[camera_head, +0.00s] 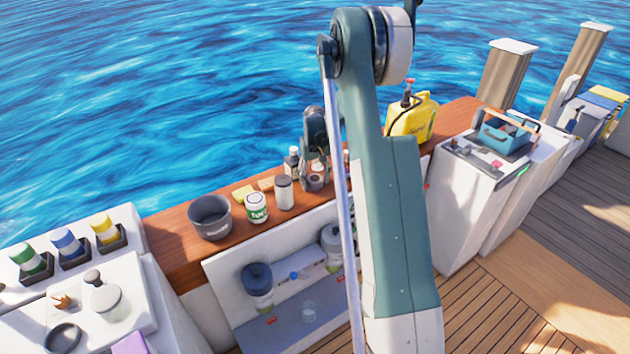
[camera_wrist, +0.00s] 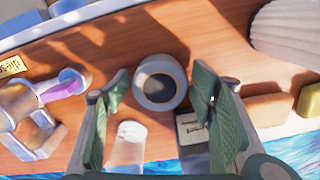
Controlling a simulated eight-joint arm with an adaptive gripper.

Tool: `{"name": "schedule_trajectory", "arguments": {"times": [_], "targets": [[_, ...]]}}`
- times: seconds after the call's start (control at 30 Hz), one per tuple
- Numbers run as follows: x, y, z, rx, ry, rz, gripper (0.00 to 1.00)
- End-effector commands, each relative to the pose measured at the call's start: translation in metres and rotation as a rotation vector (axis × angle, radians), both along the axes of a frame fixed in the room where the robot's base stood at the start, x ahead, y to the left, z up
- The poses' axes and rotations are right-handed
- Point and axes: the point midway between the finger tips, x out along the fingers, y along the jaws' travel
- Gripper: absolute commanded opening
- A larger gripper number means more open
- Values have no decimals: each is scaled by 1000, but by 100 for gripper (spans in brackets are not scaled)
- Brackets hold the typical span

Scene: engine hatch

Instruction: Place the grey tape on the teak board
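The grey tape (camera_wrist: 142,91) is a thick ring with a dark centre, lying flat on reddish-brown wood. It also shows small and partly hidden in the head view (camera_head: 315,183). My gripper (camera_wrist: 161,84) is open, its two green fingers on either side of the tape with a small gap at each side. In the head view my gripper (camera_head: 316,169) is low over the ledge, partly behind my arm. The long wooden ledge (camera_head: 170,236) is the brown wood under the tape. I cannot tell whether it is the teak board; no separate board is clear.
A dark bottle (camera_wrist: 192,130) and a clear container (camera_wrist: 127,146) stand close to the fingers. A brown block (camera_wrist: 268,109) and a yellow sponge (camera_wrist: 311,100) lie to the right. A white jar (camera_head: 284,192), grey pot (camera_head: 210,216) and yellow can (camera_head: 411,118) crowd the ledge.

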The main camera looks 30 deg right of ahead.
Motion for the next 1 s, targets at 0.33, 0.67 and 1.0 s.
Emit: {"name": "schedule_trajectory", "arguments": {"times": [0.33, 0.67, 1.0], "targets": [[0, 0, 1, 0, 0, 0, 57], [0, 0, 21, 0, 0, 0, 57], [0, 0, 73, 0, 0, 0, 57]]}}
